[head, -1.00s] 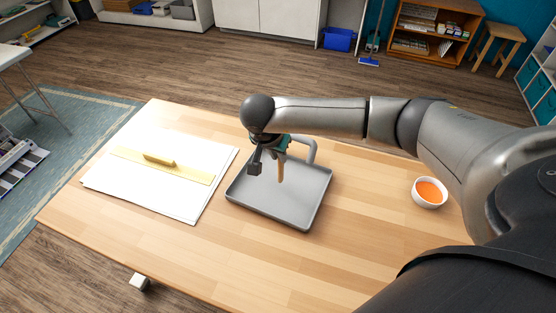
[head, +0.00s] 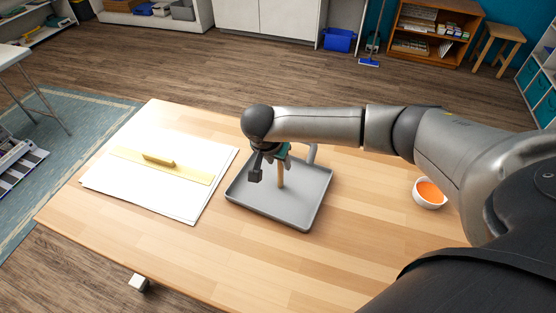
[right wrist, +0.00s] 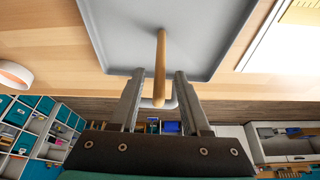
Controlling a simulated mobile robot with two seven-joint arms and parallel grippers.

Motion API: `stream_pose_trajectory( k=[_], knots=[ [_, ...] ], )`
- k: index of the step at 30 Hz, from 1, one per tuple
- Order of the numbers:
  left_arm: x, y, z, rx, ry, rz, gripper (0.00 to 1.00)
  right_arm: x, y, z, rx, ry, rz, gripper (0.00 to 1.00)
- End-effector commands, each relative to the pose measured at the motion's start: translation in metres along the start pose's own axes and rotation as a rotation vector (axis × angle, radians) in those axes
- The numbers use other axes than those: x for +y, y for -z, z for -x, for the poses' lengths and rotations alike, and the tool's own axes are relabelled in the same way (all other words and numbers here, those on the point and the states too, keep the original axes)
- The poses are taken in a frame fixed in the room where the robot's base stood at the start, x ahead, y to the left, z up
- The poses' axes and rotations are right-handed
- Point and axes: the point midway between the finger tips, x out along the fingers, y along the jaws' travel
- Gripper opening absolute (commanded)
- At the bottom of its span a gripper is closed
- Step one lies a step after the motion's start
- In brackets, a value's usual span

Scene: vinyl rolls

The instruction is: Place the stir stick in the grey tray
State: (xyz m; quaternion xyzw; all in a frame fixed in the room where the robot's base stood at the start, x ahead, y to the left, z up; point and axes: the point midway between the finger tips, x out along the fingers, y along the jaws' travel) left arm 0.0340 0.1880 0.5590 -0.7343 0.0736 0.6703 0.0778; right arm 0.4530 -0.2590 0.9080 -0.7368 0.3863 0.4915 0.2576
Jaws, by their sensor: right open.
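The wooden stir stick (head: 281,178) stands steeply over the floor of the grey tray (head: 301,206) in the head view; I cannot tell whether its lower end touches. My right gripper (head: 268,171) is above the tray, open, with the stick's upper part between its fingers. In the right wrist view, the stick (right wrist: 161,62) shows between the spread fingers (right wrist: 155,84), with gaps on both sides, and extends toward the tray (right wrist: 205,32). The right arm hides part of the tray's far side. My left gripper is not in view.
A white bowl of orange contents (head: 429,193) stands right. The wooden table (head: 240,255) is clear in front of the tray.

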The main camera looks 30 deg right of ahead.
Motion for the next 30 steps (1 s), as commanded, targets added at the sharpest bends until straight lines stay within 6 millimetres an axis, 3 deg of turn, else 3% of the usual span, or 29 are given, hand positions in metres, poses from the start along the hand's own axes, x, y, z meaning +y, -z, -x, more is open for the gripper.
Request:
stream_pose_trajectory(
  k=[5,8,21,30],
  knots=[
    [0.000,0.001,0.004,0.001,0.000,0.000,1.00,0.000,0.002,0.006,0.000,0.001,0.000,0.47],
    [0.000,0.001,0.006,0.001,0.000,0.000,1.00,-0.001,0.003,0.021,0.001,0.004,0.000,0.47],
    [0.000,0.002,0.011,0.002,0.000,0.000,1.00,-0.001,0.002,0.106,0.001,0.003,0.001,0.47],
    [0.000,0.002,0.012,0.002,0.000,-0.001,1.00,0.000,0.001,0.123,0.000,0.000,0.000,0.47]
  ],
)
